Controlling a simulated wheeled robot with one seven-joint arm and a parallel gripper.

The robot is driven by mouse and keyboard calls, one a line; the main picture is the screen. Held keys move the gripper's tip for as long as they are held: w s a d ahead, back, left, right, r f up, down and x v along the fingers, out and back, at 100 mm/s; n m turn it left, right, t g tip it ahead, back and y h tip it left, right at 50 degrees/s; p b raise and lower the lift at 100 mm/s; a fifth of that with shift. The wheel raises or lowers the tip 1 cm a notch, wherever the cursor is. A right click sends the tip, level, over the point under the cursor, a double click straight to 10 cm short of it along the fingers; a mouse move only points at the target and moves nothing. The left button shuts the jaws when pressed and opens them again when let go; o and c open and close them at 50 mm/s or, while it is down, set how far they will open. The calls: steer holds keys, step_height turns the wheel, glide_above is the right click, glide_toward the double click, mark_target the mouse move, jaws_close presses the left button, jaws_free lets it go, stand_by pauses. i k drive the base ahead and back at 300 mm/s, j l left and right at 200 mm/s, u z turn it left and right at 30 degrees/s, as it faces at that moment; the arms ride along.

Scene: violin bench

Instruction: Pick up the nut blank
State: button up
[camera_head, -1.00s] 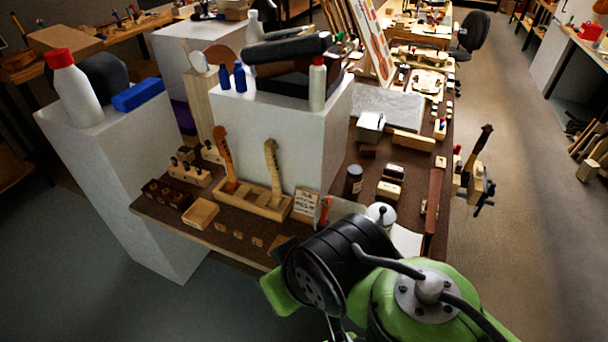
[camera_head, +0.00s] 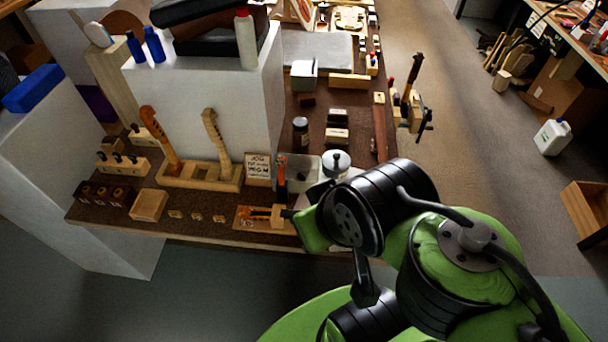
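I cannot tell for sure which thing is the nut blank. Small pale pieces lie in a row at the bench's front edge: one at the left (camera_head: 175,214), one in the middle (camera_head: 196,216) and one at the right (camera_head: 219,218). They are too small to make out in detail. To their right is a light wooden board (camera_head: 244,222) with an orange-and-wood item on it, partly beside my arm. My green and black arm covers the bench's front right corner. My gripper's fingers do not show.
A small wooden tray (camera_head: 149,205) and a rack holding two violin necks (camera_head: 201,177) stand left and behind. A lettered card (camera_head: 258,168), a dark jar (camera_head: 300,131) and a white lidded pot (camera_head: 336,163) stand near my arm. A white block (camera_head: 200,100) rises behind the rack.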

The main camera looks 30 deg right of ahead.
mark_target(196, 215)
steer(key=k+j, duration=0.1)
steer(key=j, duration=0.3)
steer(key=k+j+z, duration=0.1)
steer(key=j, duration=0.3)
steer(key=k+j, duration=0.1)
steer(key=j, duration=0.3)
